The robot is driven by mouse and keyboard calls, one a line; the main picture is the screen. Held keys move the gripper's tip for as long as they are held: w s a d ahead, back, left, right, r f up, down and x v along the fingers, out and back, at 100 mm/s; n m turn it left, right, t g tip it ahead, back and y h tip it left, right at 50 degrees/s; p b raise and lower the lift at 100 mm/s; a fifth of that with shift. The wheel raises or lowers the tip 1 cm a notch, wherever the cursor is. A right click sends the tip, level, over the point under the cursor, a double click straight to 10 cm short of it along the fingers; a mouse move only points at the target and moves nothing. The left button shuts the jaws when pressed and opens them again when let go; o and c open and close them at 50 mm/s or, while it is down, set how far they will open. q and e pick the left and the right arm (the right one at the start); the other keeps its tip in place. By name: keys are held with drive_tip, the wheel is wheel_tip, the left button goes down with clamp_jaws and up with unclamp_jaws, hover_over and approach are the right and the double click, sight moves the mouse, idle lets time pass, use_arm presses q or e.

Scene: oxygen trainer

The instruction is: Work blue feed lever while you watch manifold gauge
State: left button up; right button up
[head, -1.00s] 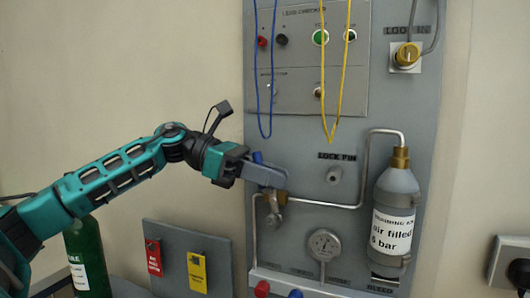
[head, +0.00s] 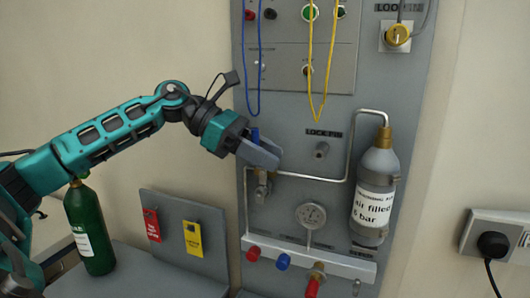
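The blue feed lever (head: 255,134) stands upright on the pipe at the panel's left, above a brass and metal valve (head: 263,185). My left gripper (head: 266,153) is at the lever, its grey fingers covering the lever's lower part. Whether the fingers are closed on it or only beside it is hidden. The round manifold gauge (head: 311,215) stands on a stem above the pale manifold bar (head: 340,266). Its dial faces me, but the needle is too small to read. My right gripper is not in view.
A grey cylinder (head: 375,180) stands right of the pipe. Blue (head: 252,75) and yellow (head: 320,100) cords hang above the gripper. Red (head: 253,253) and blue (head: 284,262) knobs sit on the manifold. A green bottle (head: 90,230) and tag board (head: 180,225) are lower left.

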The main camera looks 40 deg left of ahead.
use_arm(q)
drive_tip(key=b+v, duration=0.4)
drive_tip(key=v, duration=0.9)
idle(1.5)
